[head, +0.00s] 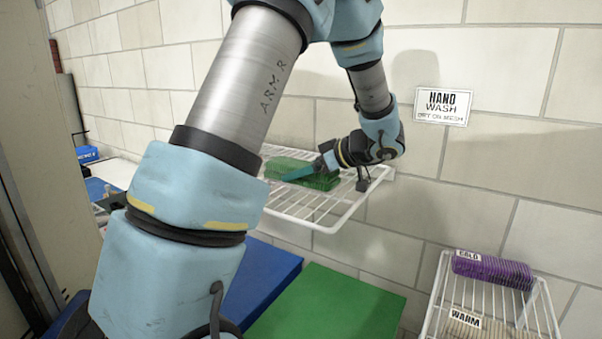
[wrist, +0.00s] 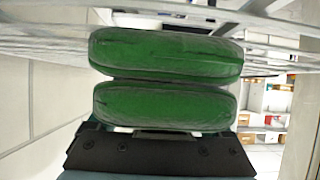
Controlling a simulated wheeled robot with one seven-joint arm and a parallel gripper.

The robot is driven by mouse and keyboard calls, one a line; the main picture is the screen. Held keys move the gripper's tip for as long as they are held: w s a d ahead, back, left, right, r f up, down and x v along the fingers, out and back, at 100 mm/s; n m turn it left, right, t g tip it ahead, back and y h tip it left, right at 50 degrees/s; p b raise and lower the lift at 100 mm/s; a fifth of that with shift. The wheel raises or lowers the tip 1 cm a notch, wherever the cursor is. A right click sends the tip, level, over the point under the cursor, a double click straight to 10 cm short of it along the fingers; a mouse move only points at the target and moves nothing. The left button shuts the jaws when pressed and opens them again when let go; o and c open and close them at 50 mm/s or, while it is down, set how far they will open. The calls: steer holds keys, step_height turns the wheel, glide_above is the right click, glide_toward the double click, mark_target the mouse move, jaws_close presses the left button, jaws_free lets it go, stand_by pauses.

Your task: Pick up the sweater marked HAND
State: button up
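A green folded sweater (head: 318,181) lies on the white wire shelf (head: 332,226) below a wall sign (head: 443,106) reading HAND WASH. I see no HAND tag on the sweater itself. In the wrist view the sweater (wrist: 165,53) fills the middle as two rounded green folds, one above the other, close to my gripper. My gripper (head: 300,172) reaches in from the right, with a teal finger across the top of the sweater in the head view. Its dark edge (wrist: 160,148) shows at the bottom of the wrist view. Whether the fingers are closed on the sweater is hidden.
At lower right, another wire rack (head: 440,285) holds a purple folded garment (head: 493,270) tagged COLD and a beige one (head: 480,329) tagged WARM. Blue (head: 262,288) and green (head: 335,318) flat surfaces lie below the shelf. A block wall stands close behind it.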

steer(key=c, duration=1)
steer(key=shift+o, duration=0.2)
